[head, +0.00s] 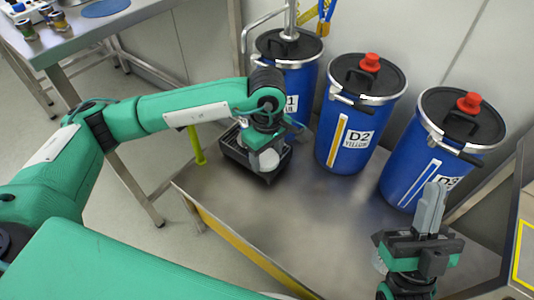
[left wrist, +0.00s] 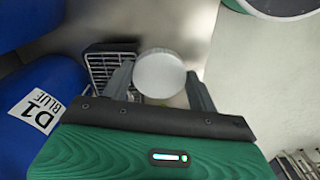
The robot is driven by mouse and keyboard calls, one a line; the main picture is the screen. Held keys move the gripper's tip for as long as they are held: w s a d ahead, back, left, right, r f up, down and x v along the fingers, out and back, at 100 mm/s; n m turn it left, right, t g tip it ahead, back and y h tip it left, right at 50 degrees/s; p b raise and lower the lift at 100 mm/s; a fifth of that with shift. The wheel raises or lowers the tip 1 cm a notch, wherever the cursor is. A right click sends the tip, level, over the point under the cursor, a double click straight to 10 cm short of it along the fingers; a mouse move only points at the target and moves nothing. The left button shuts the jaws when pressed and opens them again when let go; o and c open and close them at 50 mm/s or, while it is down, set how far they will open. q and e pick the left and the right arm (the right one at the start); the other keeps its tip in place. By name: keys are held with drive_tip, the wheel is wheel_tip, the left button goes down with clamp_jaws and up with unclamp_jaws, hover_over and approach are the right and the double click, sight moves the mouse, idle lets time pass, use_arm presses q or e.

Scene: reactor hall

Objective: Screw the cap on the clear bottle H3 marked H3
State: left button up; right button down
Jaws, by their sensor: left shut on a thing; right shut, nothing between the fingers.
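My left gripper (head: 266,152) reaches down over a black crate (head: 238,158) on the metal platform. It is shut on a round white cap (left wrist: 160,73), which sits between the fingers in the left wrist view. In the head view the cap (head: 269,160) is partly hidden by the gripper. I cannot tell whether a bottle is under it. No bottle marked H3 can be made out in either view. My right gripper (head: 432,208) is shut and empty, pointing up at the lower right, away from the crate.
Blue drums stand along the back: one marked D1 (head: 305,90), D2 (head: 340,150) and a third (head: 408,178). A wire rack (left wrist: 108,68) shows beside the left fingers. A side table (head: 75,40) with small jars is at upper left. The platform's middle (head: 300,230) is clear.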

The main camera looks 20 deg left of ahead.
use_arm(q)
drive_tip(key=s+d+r+m, duration=0.2)
drive_tip(key=d+r+m, duration=0.5)
drive_tip(key=m, duration=0.5)
drive_tip(key=shift+s+r, duration=0.2)
drive_tip(key=shift+r, duration=0.3)
drive_tip(key=shift+d, duration=0.1)
